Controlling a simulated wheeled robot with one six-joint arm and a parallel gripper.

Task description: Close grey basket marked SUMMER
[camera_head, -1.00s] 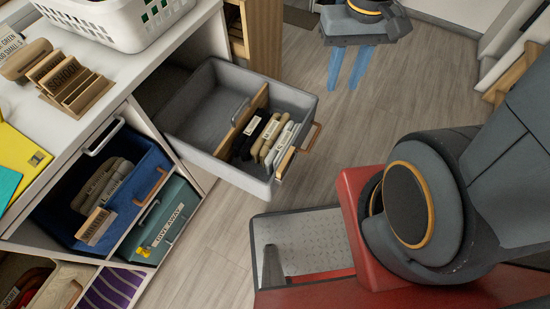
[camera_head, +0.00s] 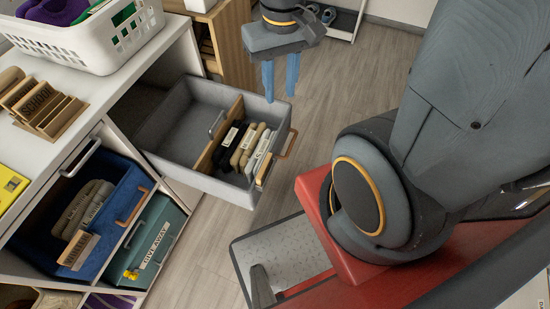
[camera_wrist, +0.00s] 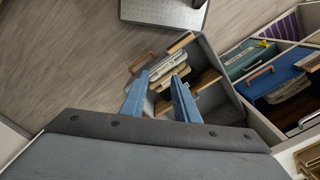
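The grey basket (camera_head: 205,182) is pulled far out of its cubby, with its back end still at the opening. It holds several dark and beige folded items (camera_head: 238,148) in front of a wooden divider (camera_head: 217,134). A wooden handle (camera_head: 289,144) and a small wooden tag (camera_head: 264,168) are on its outer end; I cannot read the tag. My gripper (camera_head: 280,78) is open and empty, blue fingers down, beyond the basket's far outer corner in the head view. In the wrist view the fingers (camera_wrist: 160,78) appear over part of the basket (camera_wrist: 208,62).
A blue basket (camera_head: 122,215) and a green GIVE AWAY basket (camera_head: 150,245) sit in cubbies at the left. A white laundry basket (camera_head: 100,35) stands on the white top. A wooden shelf unit (camera_head: 232,45) stands behind. Floor (camera_head: 350,95) right of the grey basket is clear.

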